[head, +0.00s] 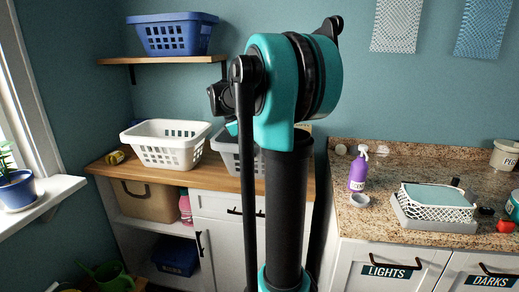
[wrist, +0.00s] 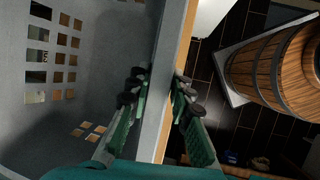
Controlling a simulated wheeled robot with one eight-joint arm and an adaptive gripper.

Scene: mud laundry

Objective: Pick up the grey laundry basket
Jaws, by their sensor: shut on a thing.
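The grey laundry basket (head: 219,146) stands on the wooden counter in the head view, largely hidden behind my arm. In the wrist view the grey laundry basket (wrist: 90,60) fills the left side, with square holes in its walls. My gripper (wrist: 158,97) has one finger inside the basket and one outside, shut on its wall near the rim. In the head view my arm hides most of the gripper.
A white basket (head: 165,146) stands just left on the wooden counter (head: 140,175). A blue basket (head: 172,34) sits on the shelf above. A purple bottle (head: 357,172) and a scale (head: 432,224) stand on the granite counter at right. A wooden barrel (wrist: 275,65) shows below.

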